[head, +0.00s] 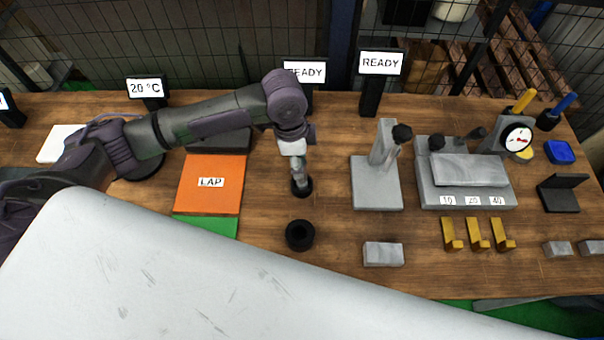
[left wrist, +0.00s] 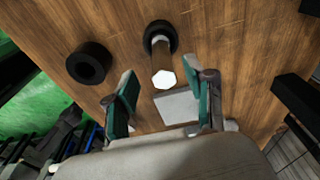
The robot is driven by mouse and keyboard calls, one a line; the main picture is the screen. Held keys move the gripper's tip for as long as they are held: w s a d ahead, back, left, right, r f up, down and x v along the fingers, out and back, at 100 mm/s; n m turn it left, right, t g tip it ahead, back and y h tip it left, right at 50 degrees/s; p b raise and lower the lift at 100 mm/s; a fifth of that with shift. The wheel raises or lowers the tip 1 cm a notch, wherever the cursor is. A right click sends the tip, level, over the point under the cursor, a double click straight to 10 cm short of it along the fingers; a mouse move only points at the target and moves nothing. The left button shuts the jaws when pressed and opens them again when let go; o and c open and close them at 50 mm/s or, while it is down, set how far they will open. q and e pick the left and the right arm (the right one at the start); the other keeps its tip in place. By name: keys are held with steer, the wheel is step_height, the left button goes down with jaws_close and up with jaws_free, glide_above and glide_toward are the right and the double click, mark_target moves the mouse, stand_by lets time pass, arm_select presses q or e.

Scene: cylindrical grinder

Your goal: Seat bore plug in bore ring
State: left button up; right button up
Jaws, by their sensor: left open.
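The bore plug (left wrist: 162,57) stands upright with a pale hexagonal top end, a brownish shaft and a black round part at its foot. In the head view the plug's black foot (head: 302,188) shows below my left gripper (head: 298,173). The bore ring, a black ring with an open centre (head: 300,235), lies flat on the bench nearer than the plug; it also shows in the left wrist view (left wrist: 88,62). My left gripper (left wrist: 163,104) is open, pointing down, with the plug's top in line with the gap between its fingers. Contact cannot be told. My right gripper is out of view.
An orange LAP plate (head: 211,196) lies left of the plug. A grey stand (head: 376,195) stands to its right, with a grey block (head: 383,254) nearer. READY signs (head: 380,63) stand behind. Bare wooden bench surrounds the ring.

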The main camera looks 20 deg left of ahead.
arm_select(q)
steer(key=p, duration=0.2)
glide_above(306, 181)
steer(key=a, duration=0.1)
step_height(306, 181, down, 4)
steer(key=shift+w+f, duration=0.1)
steer(key=shift+f, duration=0.5)
jaws_close()
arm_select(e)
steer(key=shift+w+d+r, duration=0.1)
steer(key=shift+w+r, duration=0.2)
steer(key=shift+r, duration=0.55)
arm_select(q)
steer(key=shift+w, duration=0.1)
